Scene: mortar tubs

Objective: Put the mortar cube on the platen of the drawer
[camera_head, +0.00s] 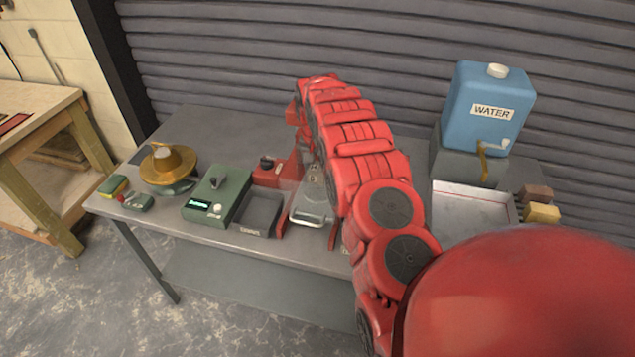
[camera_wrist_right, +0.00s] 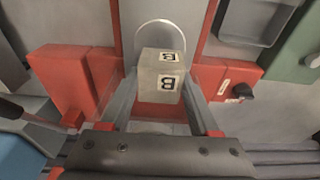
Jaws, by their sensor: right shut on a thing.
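The mortar cube (camera_wrist_right: 160,88) is a grey block with black "B" labels on white patches. My right gripper (camera_wrist_right: 161,76) is shut on it, one finger on each side, in the right wrist view. The drawer (camera_head: 311,207) is a light grey plate with a looped front handle, in the red press left of my arm in the head view. In the wrist view its loop handle (camera_wrist_right: 166,24) shows just beyond the cube. The cube is over the drawer area; I cannot tell whether it touches the platen. My arm hides much of the press in the head view. My left gripper is out of view.
Left of the press are a dark grey tray (camera_head: 262,213), a green device (camera_head: 214,196) and a gold round pan (camera_head: 168,166). A blue water container (camera_head: 488,105) and a white tray (camera_head: 473,208) stand right of my arm. Red press parts (camera_wrist_right: 70,82) flank the cube.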

